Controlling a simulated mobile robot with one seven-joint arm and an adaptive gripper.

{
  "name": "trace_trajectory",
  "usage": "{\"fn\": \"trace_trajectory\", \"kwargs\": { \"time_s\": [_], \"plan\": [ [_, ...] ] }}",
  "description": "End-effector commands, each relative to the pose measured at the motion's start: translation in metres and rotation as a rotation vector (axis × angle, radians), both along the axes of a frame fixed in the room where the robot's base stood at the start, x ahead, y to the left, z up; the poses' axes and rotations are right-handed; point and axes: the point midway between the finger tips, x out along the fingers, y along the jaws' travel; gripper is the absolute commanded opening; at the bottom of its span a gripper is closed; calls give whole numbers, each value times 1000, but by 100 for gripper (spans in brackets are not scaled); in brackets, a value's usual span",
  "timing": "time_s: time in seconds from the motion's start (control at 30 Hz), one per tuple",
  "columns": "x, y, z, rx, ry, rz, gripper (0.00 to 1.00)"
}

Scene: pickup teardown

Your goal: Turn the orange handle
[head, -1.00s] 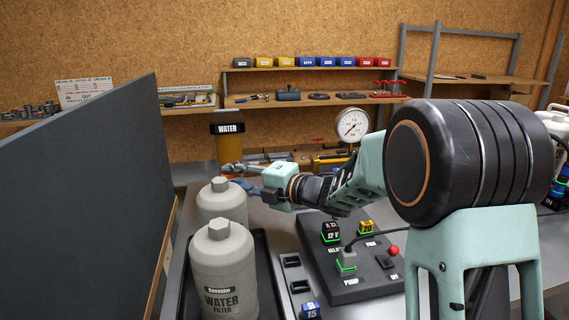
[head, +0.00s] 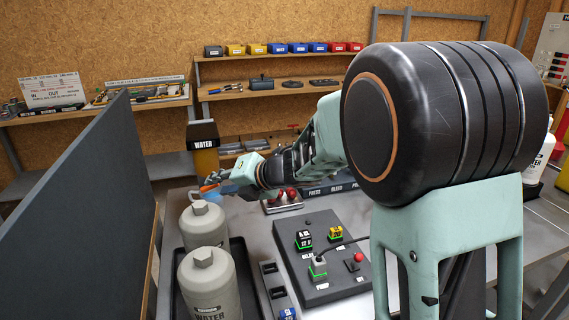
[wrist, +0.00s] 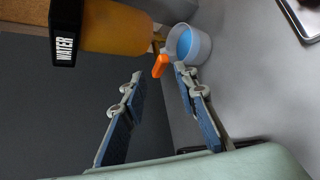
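The orange handle (wrist: 160,66) is a small lever below the amber water vessel (wrist: 115,27), which has a black WATER label. It sits beside a translucent cup (wrist: 203,46) with blue inside. My gripper (wrist: 159,74) is open, with one finger on each side of the handle's line; the handle shows just beyond the fingertips, and contact cannot be told. In the head view the handle (head: 209,187) is a small orange patch by my gripper (head: 216,182), near the WATER vessel (head: 206,160). My fingers partly cover the handle and cup there.
Two grey filter canisters (head: 204,224) (head: 207,283) stand in a dark tray just in front of my gripper. A dark upright panel (head: 90,205) bounds the left. A control box (head: 322,260) with a cable and red knob lies to the right. Red-handled parts (head: 282,199) sit behind it.

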Motion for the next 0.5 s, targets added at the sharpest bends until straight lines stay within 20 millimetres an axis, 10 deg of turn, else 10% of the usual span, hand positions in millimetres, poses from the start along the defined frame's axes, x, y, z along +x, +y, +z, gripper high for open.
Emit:
{"fn": "trace_trajectory", "kwargs": {
  "time_s": [0.33, 0.5],
  "plan": [
    [-39, -49, 37, 4, -1, -3, 28],
    [-3, -57, 38, 76, 38, -158, 28]
  ]
}}
